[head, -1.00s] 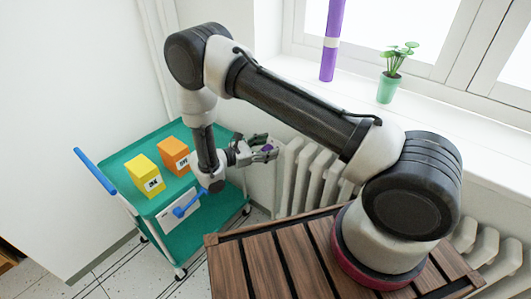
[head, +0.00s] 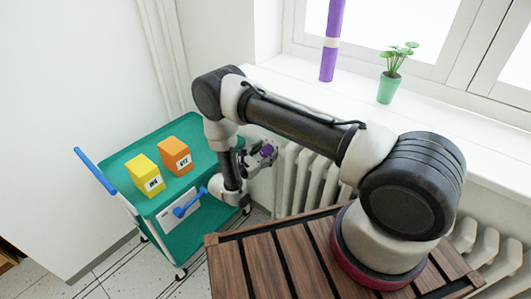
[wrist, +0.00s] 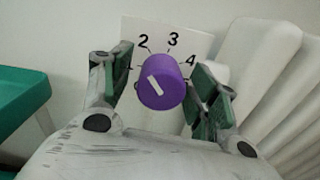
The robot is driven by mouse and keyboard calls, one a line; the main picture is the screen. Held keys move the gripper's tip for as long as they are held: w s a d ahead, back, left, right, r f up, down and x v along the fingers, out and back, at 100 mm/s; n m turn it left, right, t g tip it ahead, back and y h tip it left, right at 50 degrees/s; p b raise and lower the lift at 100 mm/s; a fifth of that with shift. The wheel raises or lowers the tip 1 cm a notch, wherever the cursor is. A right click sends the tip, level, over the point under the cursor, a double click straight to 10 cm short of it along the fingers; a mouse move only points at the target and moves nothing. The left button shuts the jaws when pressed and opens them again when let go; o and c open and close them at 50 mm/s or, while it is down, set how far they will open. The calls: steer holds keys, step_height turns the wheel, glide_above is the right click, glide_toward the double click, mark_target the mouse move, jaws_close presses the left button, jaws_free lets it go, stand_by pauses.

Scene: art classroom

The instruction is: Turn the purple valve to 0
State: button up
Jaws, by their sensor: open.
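The purple valve (wrist: 162,84) is a round knob with a white pointer mark on its face, slanting from upper left to lower right. Behind it in the wrist view is a white dial plate (wrist: 197,42) with 2, 3 and 4 readable; the 1 is partly covered by the left finger, and no 0 shows. My gripper (wrist: 160,98) is open, one finger on each side of the knob; gaps seem to remain on both sides. In the head view the small purple valve (head: 267,150) shows at my gripper (head: 261,157), near the radiator.
A white radiator (head: 306,180) stands right of the valve, under the windowsill. A green cart (head: 124,163) with a yellow box (head: 143,172), an orange box (head: 173,155) and a blue handle (head: 95,170) is on the left. A potted plant (head: 389,88) stands on the sill.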

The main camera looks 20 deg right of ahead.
steer(key=c, duration=1)
steer(key=shift+n, duration=0.3)
steer(key=n, duration=0.4)
steer(key=shift+n, duration=0.3)
steer(key=n, duration=0.4)
steer(key=shift+n, duration=0.3)
steer(key=n, duration=1)
steer(key=shift+n, duration=0.3)
